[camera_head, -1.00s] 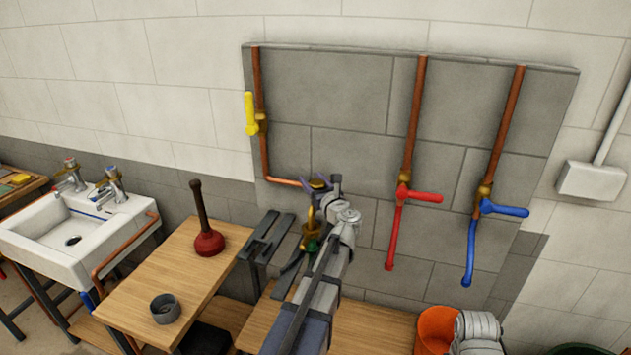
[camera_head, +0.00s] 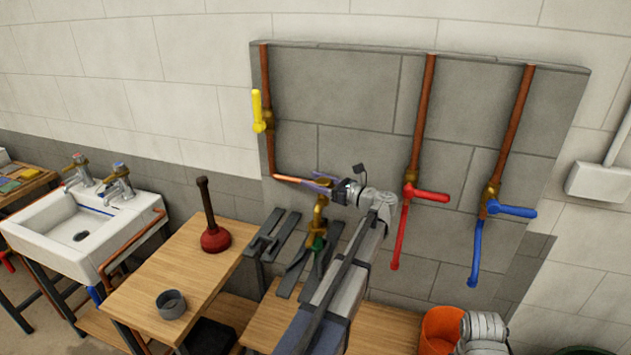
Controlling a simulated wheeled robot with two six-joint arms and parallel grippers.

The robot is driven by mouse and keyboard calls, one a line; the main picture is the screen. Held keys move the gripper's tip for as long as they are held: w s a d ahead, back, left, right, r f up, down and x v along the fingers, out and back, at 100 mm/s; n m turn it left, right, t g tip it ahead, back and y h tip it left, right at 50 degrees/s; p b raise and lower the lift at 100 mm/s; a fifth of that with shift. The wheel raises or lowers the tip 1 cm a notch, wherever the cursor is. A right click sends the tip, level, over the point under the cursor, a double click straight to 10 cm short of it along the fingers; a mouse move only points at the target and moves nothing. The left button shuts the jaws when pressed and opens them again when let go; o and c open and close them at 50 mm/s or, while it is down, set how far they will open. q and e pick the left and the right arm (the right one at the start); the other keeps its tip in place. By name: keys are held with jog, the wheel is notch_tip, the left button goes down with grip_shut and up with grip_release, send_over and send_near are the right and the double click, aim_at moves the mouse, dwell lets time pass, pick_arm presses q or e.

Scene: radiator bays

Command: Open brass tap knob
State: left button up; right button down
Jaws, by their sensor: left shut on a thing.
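The brass tap (camera_head: 320,208) stands at the end of the copper pipe, low on the grey wall panel, with its spout pointing down. Its knob is at the top and is mostly hidden by my left gripper (camera_head: 322,181). The left gripper's purple fingers reach in from the right, level with the top of the tap, and are shut on the knob. A green part (camera_head: 317,243) shows just below the spout. My right gripper is not in view.
A yellow lever valve (camera_head: 258,112) is on the pipe at upper left. Red (camera_head: 430,195) and blue (camera_head: 514,211) levers are to the right. A plunger (camera_head: 215,238) and grey cup (camera_head: 171,304) stand on the bench. An orange bucket (camera_head: 440,328) is below.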

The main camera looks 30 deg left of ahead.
aim_at(330, 186)
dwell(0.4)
pick_arm(q)
jog(key=o, duration=1.4)
jog(key=shift+c, duration=0.2)
jog(key=d, duration=0.7)
jog(key=shift+d, duration=0.4)
